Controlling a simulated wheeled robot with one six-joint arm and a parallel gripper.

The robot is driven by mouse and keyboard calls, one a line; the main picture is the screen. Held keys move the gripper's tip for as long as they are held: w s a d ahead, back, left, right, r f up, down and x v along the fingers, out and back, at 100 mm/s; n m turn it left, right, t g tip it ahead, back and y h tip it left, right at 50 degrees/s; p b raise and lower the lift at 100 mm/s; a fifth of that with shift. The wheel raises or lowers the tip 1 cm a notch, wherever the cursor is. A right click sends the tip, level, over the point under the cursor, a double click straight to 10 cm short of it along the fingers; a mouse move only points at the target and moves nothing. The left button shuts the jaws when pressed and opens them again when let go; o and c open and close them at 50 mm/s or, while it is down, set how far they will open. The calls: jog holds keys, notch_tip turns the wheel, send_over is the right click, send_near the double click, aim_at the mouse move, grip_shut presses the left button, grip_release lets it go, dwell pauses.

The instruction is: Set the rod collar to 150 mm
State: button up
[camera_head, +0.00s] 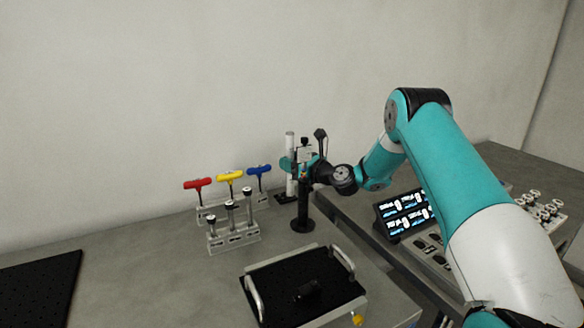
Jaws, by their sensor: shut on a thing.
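A pale upright rod (290,143) stands on a dark base near the wall, at the middle of the bench. A black post (302,208) with a round foot stands just in front of it. My gripper (304,169) reaches in from the right and is shut at the upper part of this black post, where the rod collar seems to be. The collar is mostly hidden by the jaws and too small to make out. Any scale or reading on the rod is too small to read.
Red (197,184), yellow (229,176) and blue (259,170) T-handle tools stand in a rack to the left. A black tray (277,286) with handles lies in front. A lit display panel (405,213) is at right, below my arm.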

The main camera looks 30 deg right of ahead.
notch_tip(320, 180, up, 3)
jog(key=shift+f+p, duration=0.1)
jog(key=shift+p, duration=0.3)
jog(key=shift+f, duration=0.1)
jog(key=o, duration=1.3)
jog(key=shift+c, duration=0.2)
jog(key=b+v, duration=0.8)
jog(key=v, duration=0.9)
jog(key=shift+s, duration=0.2)
